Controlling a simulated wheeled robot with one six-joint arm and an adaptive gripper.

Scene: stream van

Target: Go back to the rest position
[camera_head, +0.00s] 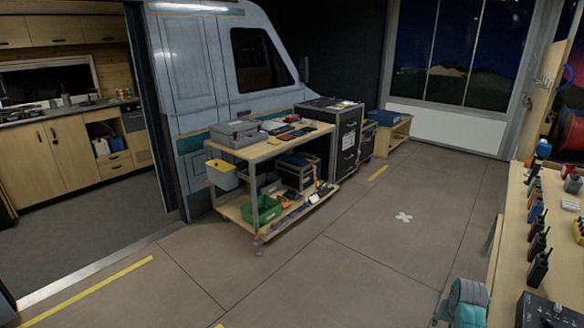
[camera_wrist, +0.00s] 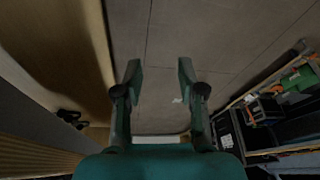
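My gripper (camera_wrist: 160,74) shows in the wrist view with its two dark green fingers spread apart. Nothing is between the fingertips, only the grey-brown floor (camera_wrist: 215,45) beyond them. The gripper hangs clear of the surfaces around it. In the head view I cannot make out the gripper's fingers; a teal and grey part of my arm shows at the lower right edge, beside the workbench.
A wooden workbench (camera_head: 506,261) with several radios runs along the right. A loaded cart (camera_head: 285,147) with a green bin (camera_head: 261,210) stands by the van (camera_head: 205,70). A black case (camera_head: 346,138) stands behind it. The floor (camera_head: 345,250) between is clear, with a white cross (camera_head: 404,217).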

